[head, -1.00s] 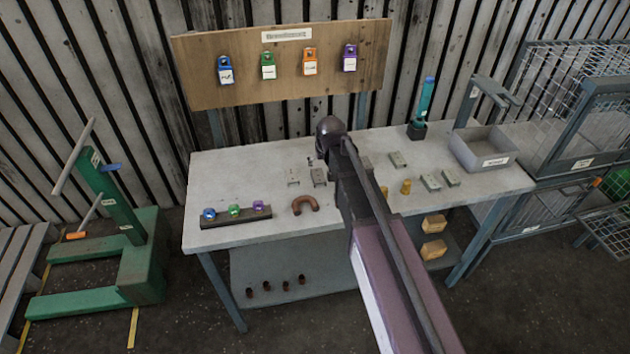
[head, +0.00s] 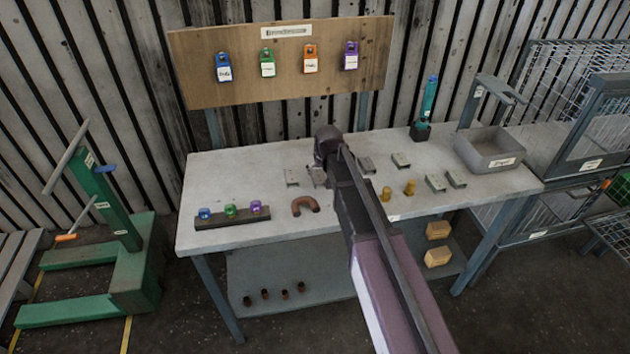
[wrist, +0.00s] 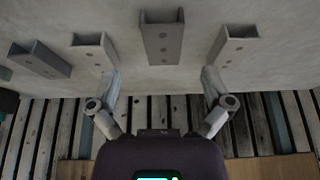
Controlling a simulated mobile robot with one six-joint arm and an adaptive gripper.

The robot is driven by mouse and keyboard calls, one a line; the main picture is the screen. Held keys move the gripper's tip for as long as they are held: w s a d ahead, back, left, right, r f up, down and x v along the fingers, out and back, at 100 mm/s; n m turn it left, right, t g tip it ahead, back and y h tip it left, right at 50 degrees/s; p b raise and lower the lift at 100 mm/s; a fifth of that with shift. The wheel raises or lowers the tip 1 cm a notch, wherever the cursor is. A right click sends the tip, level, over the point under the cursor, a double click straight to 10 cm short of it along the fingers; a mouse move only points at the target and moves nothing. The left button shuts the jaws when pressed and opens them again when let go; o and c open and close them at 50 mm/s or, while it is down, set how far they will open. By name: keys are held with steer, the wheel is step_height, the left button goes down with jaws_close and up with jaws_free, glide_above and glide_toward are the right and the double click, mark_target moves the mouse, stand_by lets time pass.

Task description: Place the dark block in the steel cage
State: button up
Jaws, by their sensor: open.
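Several grey channel-shaped blocks lie on the workbench (head: 250,170). The darkest one, which I take as the dark block (wrist: 162,42), lies straight ahead of my gripper (wrist: 163,106) in the wrist view. In the head view this dark block (head: 317,178) is partly covered by my arm. My gripper is open and empty, with its two fingers spread wide and apart from the blocks. Its fingers are hidden in the head view. The steel cage (head: 566,106), a frame with wire mesh, stands at the far right beyond the bench end.
A grey bin (head: 490,150) and a teal cylinder on a black base (head: 420,132) stand at the bench's right. Two brass pieces (head: 410,188), a brown horseshoe piece (head: 305,205) and a padlock rack (head: 232,217) are also on the bench. A green stand (head: 135,270) is at left.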

mark_target(319, 177)
steer(key=shift+f, duration=0.1)
steer(key=shift+a+b+x, duration=0.1)
steer(key=shift+b+x, duration=1.1)
steer(key=shift+x, duration=0.05)
steer(key=shift+a+b+x, duration=0.15)
steer(key=shift+b+x, duration=1.05)
steer(key=shift+x, duration=0.05)
steer(key=c, duration=1.4)
